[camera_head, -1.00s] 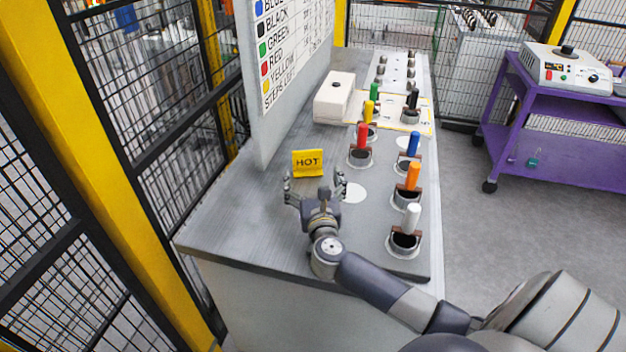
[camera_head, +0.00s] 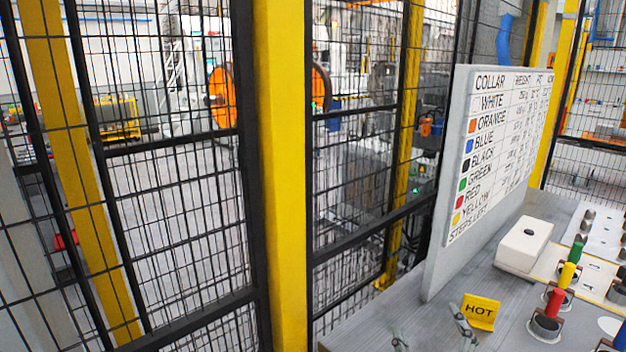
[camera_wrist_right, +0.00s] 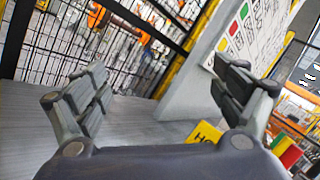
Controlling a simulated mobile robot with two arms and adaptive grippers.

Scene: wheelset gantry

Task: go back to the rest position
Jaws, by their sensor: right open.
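My right gripper (camera_head: 430,332) shows at the bottom edge of the head view, only its fingertips in the picture. It is over the grey bench top, just left of the yellow HOT sign (camera_head: 480,312). In the right wrist view my right gripper (camera_wrist_right: 163,92) has its two fingers wide apart with nothing between them. The HOT sign (camera_wrist_right: 205,133) is partly hidden there behind the right finger and the palm. My left gripper is in neither view.
The collar board (camera_head: 500,150) stands on the bench (camera_head: 370,325). A white box (camera_head: 526,244) and red (camera_head: 554,302), yellow (camera_head: 567,275) and green (camera_head: 576,252) handled pieces are at right. A mesh fence with a yellow post (camera_head: 280,180) runs along the left.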

